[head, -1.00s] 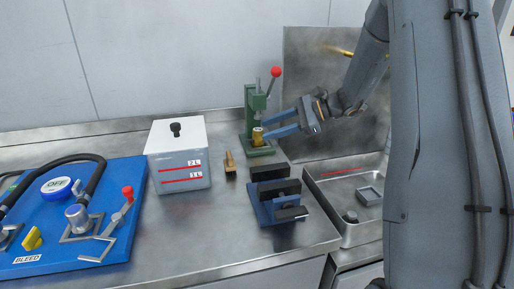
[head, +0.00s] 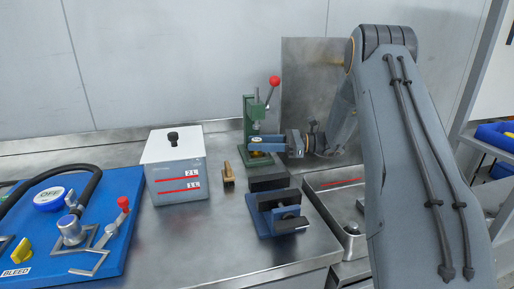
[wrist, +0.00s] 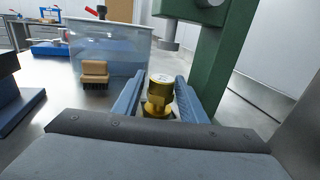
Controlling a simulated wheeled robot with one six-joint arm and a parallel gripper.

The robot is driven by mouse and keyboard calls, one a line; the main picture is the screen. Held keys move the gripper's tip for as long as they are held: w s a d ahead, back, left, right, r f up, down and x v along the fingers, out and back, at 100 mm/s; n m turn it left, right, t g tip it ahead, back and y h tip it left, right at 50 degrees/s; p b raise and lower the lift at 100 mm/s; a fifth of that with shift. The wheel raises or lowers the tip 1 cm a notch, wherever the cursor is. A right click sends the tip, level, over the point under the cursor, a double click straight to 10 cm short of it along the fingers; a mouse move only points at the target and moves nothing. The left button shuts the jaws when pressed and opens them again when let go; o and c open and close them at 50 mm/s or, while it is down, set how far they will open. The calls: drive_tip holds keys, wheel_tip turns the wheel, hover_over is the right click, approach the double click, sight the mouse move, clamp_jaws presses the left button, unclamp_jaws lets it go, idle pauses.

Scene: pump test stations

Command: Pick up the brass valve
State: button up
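The brass valve (wrist: 159,92) is a short, gold-coloured round piece, standing upright between the two blue fingers of my gripper in the wrist view. My gripper (wrist: 160,82) is open, with a finger on each side of the valve and a narrow gap showing on both sides. In the head view my gripper (head: 254,146) reaches in level from the right at the base of the green press (head: 249,118). The valve is mostly hidden there behind the fingers.
The green press column (wrist: 222,55) rises close beside the right finger. A black and blue fixture (head: 278,212) is in front. A sink (head: 345,205) is right.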

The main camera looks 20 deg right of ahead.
drive_tip(key=p+x, duration=0.1)
drive_tip(key=x, duration=0.3)
drive_tip(key=shift+w+a, duration=0.2)
drive_tip(key=shift+a, duration=0.1)
drive_tip(key=shift+c, duration=0.4)
clamp_jaws()
drive_tip(key=shift+r, duration=0.1)
drive_tip(key=shift+r, duration=0.55)
wheel_tip(320, 180, up, 3)
drive_tip(key=shift+f+b, duration=0.25)
drive_tip(key=shift+b, duration=0.15)
drive_tip(key=d, duration=0.6)
drive_tip(key=d+b, duration=0.1)
drive_tip(key=d, duration=0.5)
drive_tip(key=d+b, duration=0.1)
drive_tip(key=d, duration=0.5)
drive_tip(key=shift+w+d+f, duration=0.1)
drive_tip(key=shift+w+f, duration=0.05)
drive_tip(key=shift+w, duration=0.25)
